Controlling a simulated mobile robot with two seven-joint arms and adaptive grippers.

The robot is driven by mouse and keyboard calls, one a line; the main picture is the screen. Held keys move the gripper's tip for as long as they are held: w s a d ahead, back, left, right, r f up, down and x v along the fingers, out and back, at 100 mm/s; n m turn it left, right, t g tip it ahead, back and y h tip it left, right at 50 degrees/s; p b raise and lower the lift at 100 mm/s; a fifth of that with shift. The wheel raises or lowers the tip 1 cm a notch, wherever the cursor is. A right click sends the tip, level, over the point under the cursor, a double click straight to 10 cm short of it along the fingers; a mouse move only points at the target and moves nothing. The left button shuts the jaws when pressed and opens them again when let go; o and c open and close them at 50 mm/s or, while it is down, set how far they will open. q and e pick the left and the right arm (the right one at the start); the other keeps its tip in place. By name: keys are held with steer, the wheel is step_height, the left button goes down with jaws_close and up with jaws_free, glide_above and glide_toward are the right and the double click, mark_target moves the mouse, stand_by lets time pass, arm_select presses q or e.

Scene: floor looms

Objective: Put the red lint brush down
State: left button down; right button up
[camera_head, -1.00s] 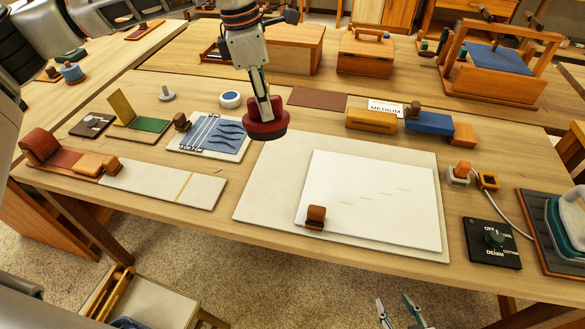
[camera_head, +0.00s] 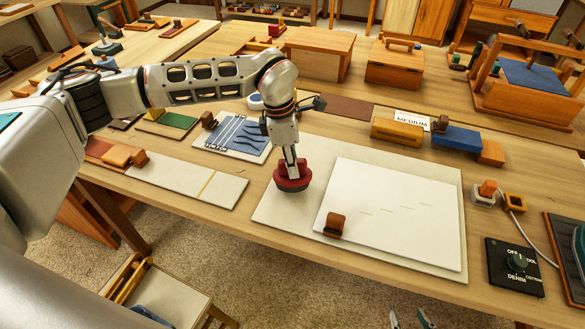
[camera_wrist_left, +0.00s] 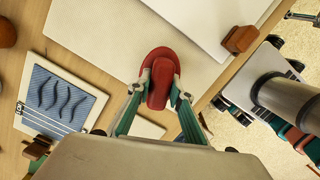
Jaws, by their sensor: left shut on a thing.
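The red lint brush (camera_head: 292,182) is held upright by my left gripper (camera_head: 290,164), with its wide red base down. It is over the left part of the cream mat (camera_head: 275,213), left of the white sheet (camera_head: 385,255). Whether its base touches the mat is hard to tell. In the left wrist view the fingers of my left gripper (camera_wrist_left: 160,98) close on both sides of the brush's handle (camera_wrist_left: 160,85), and the rounded base (camera_wrist_left: 157,55) shows beyond. My right gripper (camera_head: 410,319) shows only its fingertips at the bottom edge, apart and empty.
A small brown wooden block (camera_head: 335,226) stands on the sheet's lower left corner. A blue patterned board (camera_head: 232,136) lies left of the mat. A black dial box (camera_head: 514,265) is at the right. Bare mat lies around the brush.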

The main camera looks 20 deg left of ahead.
arm_select(q)
steer(key=shift+f, duration=1)
steer(key=shift+f, duration=0.15)
steer(key=c, duration=1.8)
jaws_free()
steer(key=shift+r, duration=0.45)
steer(key=r, duration=0.3)
steer(key=a+r, duration=0.1)
steer(key=r, duration=0.7)
steer(key=shift+s+a+r, duration=0.15)
steer(key=shift+s+a, duration=0.15)
steer(key=shift+a, duration=0.05)
